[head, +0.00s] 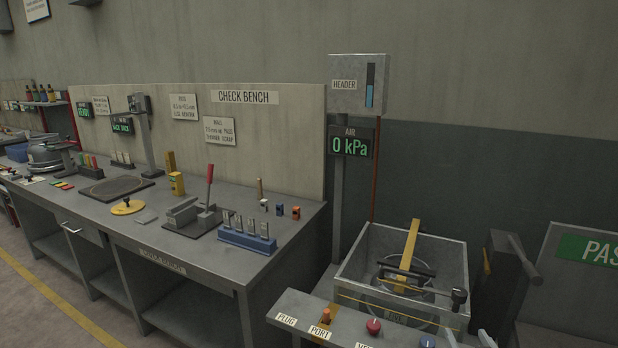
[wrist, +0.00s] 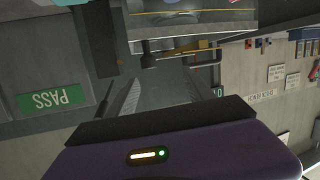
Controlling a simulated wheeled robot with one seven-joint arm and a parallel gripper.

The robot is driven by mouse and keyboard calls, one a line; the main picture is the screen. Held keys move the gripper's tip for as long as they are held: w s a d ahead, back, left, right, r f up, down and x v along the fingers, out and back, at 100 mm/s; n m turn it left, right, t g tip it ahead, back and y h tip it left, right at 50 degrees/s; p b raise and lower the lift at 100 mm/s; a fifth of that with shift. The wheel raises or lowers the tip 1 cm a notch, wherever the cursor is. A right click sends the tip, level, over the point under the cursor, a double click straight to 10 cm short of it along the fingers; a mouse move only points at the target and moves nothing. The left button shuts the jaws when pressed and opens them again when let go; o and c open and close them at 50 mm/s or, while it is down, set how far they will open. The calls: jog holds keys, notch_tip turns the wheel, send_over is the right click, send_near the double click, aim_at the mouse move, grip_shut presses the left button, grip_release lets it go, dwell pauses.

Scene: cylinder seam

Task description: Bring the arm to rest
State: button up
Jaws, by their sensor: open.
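My gripper (wrist: 163,92) shows in the wrist view, with its purple body at the bottom and two grey fingers reaching up from it. The fingers stand apart, and I see nothing held between them. The wrist picture is upside down. In the wrist view the green PASS sign (wrist: 52,100) is at the left, and the check bench side is at the right.
In the head view an open metal tank (head: 455,262) with a yellow bar (head: 409,245) across it stands at the right. The control panel (head: 345,322) is in front of it. The check bench (head: 190,238) with several tools and gauges fills the left. Floor (head: 40,300) is clear at the lower left.

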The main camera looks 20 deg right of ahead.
jog(key=s+a+r+t, duration=0.1)
jog(key=s+a, duration=0.3)
jog(key=a, duration=0.4)
jog(key=s+a+r+t, duration=0.1)
jog(key=s+a+t, duration=0.1)
jog(key=s+a, duration=0.35)
jog(key=s+a+r+n+y, duration=0.2)
jog(key=s+a+n+y, duration=0.1)
jog(key=s+a, duration=0.7)
jog(key=s+a+r+n+y, duration=0.2)
jog(key=s+a+y, duration=0.3)
jog(key=s+a, duration=0.5)
jog(key=shift+s+a+n+g+y, duration=0.15)
jog(key=shift+a+n+g+y, duration=0.25)
jog(key=shift+a, duration=0.3)
